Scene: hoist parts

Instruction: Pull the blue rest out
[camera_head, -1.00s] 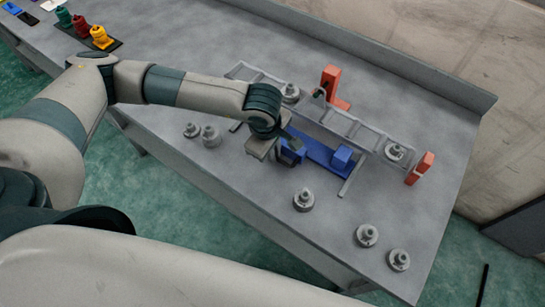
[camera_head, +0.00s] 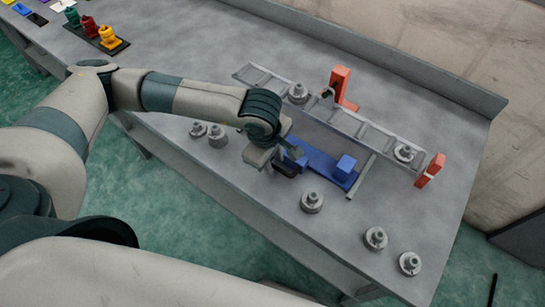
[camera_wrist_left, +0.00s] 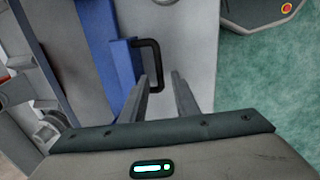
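The blue rest (camera_head: 322,165) lies on the grey table by the front side of the ladder-like grey rail. A raised blue block (camera_head: 345,166) stands near its right end. In the left wrist view the blue rest (camera_wrist_left: 98,50) is at the left, with a black loop handle (camera_wrist_left: 157,66) on its side. My left gripper (camera_wrist_left: 162,82) is at this handle with its fingers apart. The handle's outer bar lies between the fingers, and the left finger appears inside the loop. In the head view the left gripper (camera_head: 290,162) is partly hidden by its wrist. My right gripper is not in view.
The grey rail (camera_head: 370,132) runs behind the rest, between orange brackets (camera_head: 341,85). Several grey round parts, one of them near the front edge (camera_head: 312,202), stand around it. Coloured parts (camera_head: 108,36) stand at the far left. The table's front edge is close to the gripper.

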